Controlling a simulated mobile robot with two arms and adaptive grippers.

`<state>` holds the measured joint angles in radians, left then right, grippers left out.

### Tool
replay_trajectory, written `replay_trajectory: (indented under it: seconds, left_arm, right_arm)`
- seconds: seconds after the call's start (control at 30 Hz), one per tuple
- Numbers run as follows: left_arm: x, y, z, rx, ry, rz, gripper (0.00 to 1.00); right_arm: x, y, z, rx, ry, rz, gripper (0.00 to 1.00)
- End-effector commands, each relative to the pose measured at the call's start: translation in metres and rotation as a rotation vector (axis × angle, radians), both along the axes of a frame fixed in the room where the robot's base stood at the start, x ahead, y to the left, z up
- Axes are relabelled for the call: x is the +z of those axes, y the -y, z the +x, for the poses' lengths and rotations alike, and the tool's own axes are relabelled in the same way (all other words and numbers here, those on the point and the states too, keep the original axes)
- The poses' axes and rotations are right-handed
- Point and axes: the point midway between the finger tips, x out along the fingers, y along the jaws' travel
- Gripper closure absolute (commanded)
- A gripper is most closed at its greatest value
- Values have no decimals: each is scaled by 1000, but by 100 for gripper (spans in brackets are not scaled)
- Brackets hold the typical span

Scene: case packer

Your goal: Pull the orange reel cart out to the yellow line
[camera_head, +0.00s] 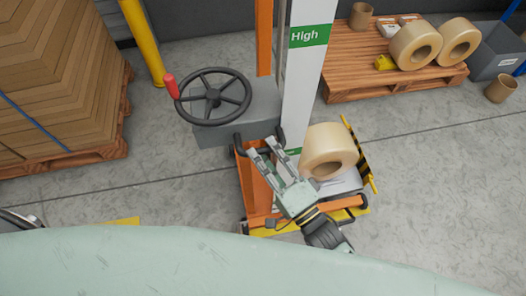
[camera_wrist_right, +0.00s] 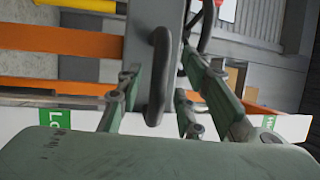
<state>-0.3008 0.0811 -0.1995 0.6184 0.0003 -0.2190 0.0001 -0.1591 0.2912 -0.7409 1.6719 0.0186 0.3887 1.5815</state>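The orange reel cart (camera_head: 258,190) has a grey box with a black handwheel (camera_head: 213,97), a white mast and a tan reel (camera_head: 328,150) low on its base. My right gripper (camera_head: 263,148) reaches up to the cart's black handle below the box. In the right wrist view the handle (camera_wrist_right: 158,75) stands between the spread fingers, with gaps visible beside it. A yellow floor patch (camera_head: 122,222) shows left of the cart, and yellow also shows at the cart's base; I cannot tell whether either is the yellow line.
A pallet of stacked cardboard (camera_head: 60,70) stands at left, beside a yellow post (camera_head: 142,42). A wooden pallet (camera_head: 395,82) with more reels is at back right, near a grey bin (camera_head: 490,58) and a loose brown core (camera_head: 501,88). Floor right of the cart is clear.

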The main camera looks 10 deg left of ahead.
Motion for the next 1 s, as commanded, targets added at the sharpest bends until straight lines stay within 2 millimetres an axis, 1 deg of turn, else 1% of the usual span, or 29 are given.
replay_trajectory:
  seconds: [0.3, 0.5, 0.67, 1.0]
  left_arm:
    - [0, 1, 1, 0, 1, -1, 100]
    - [0, 1, 1, 0, 2, -1, 100]
    - [0, 1, 1, 0, 2, -1, 100]
    - [0, 1, 1, -1, 2, -1, 100]
  right_arm:
    - [-13, 46, -46, 0, -4, -6, 66]
    - [-18, 69, -68, 1, -3, -4, 66]
    - [-19, 77, -76, -1, -1, -3, 66]
    - [-19, 77, -76, 0, -1, -2, 66]
